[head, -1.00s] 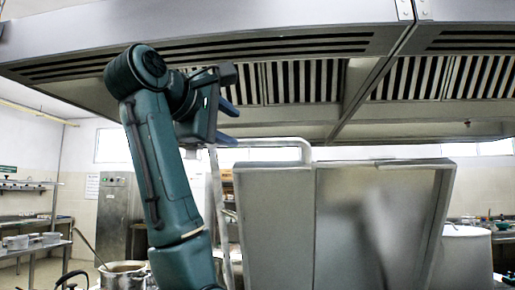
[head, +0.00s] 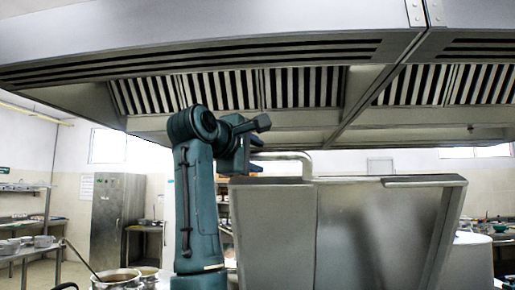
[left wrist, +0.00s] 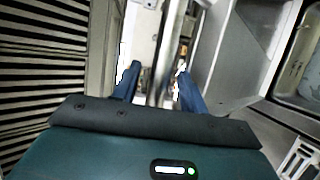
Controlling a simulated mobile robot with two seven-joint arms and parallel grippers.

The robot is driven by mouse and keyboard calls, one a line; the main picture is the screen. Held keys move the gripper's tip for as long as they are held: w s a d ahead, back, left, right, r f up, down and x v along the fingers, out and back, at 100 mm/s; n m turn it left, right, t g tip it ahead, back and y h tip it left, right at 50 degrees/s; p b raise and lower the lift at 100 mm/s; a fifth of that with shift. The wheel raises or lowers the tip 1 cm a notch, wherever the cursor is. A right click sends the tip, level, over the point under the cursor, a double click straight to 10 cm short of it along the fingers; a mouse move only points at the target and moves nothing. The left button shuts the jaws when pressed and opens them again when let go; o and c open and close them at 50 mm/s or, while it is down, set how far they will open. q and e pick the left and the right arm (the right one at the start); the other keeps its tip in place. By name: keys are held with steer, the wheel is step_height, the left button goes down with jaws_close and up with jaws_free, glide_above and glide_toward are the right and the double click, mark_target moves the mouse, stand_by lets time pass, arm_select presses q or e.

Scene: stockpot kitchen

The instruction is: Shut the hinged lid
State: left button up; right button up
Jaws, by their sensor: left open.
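The hinged lid (head: 385,235) is a large grey metal panel that stands raised, in the lower right of the head view. A bent metal tube handle (head: 290,155) sticks out at its upper left. My left gripper (head: 256,156) is at the left end of this handle, its two blue fingers above and below the tube. In the left wrist view the open fingers (left wrist: 155,85) lie on either side of a metal bar (left wrist: 172,45), which looks like the handle. I cannot tell whether they touch it. My right gripper is in neither view.
A slatted extractor hood (head: 230,92) hangs low above my arm and the lid. Pots (head: 118,276) stand at the lower left, one with a ladle. A large pale pot (head: 472,258) stands right of the lid. A steel cabinet (head: 117,215) is farther back.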

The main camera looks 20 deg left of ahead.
arm_select(q)
steer(key=shift+w+d+f, duration=0.1)
steer(key=shift+w, duration=0.75)
steer(key=shift+c, duration=0.3)
jaws_close()
